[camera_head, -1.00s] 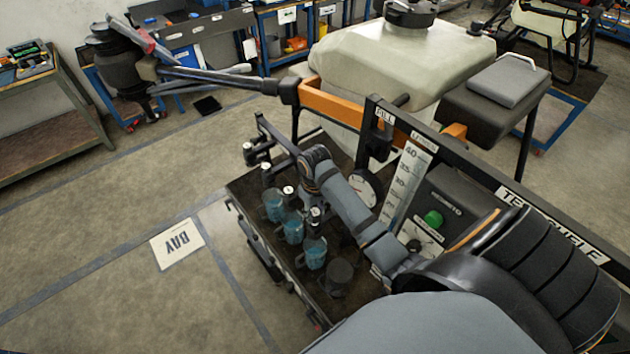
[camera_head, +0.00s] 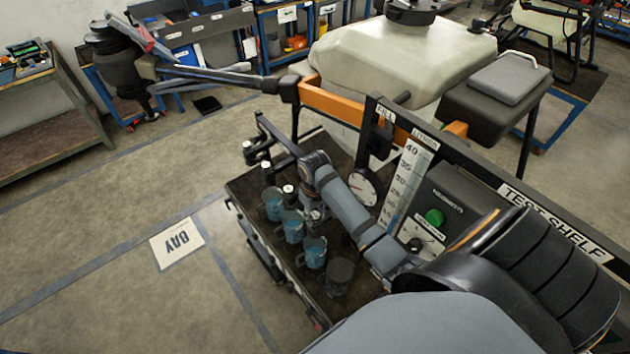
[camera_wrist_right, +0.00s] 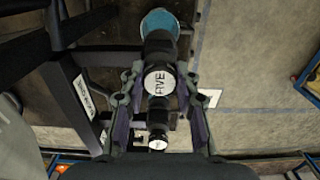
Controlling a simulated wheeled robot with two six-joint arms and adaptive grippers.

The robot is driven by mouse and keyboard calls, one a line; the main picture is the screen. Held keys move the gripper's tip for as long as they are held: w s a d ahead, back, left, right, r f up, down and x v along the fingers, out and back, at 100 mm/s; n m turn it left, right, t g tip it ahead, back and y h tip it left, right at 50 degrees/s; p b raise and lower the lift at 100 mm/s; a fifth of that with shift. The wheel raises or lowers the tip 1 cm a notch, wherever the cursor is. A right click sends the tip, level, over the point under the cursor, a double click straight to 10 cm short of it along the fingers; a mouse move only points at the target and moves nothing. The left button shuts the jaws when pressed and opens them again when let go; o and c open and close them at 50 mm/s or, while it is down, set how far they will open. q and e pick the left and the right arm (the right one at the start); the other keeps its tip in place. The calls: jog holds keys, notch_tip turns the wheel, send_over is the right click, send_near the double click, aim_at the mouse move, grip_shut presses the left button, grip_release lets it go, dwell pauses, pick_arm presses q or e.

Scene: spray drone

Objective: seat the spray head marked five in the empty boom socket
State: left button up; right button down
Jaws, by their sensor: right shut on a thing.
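The spray head marked FIVE (camera_wrist_right: 158,83) shows its round white cap in the right wrist view. My right gripper (camera_wrist_right: 160,92) is shut on it, with a finger on each side. In the head view my right gripper (camera_head: 309,186) is over the dark shelf, beside the row of capped heads and blue cups; my wrist hides much of it. The head's lower end and the empty socket are hidden or cannot be told apart. A blue cup (camera_wrist_right: 159,22) lies beyond the held head, and another white cap (camera_wrist_right: 158,145) shows on the other side. My left gripper is not in view.
Blue cups (camera_head: 292,226) and a dark cup (camera_head: 340,275) stand along the shelf. A round gauge (camera_head: 364,187), a scale board (camera_head: 405,183) and a control box with a green button (camera_head: 434,217) stand close to my right arm. The drone's pale tank (camera_head: 400,60) is behind.

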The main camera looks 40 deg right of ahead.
aim_at(315, 216)
jog(key=shift+f, duration=0.55)
jog(key=c, duration=0.9)
grip_release()
jog(key=shift+r, duration=0.1)
notch_tip(315, 216, up, 7)
jog(key=shift+r, duration=0.2)
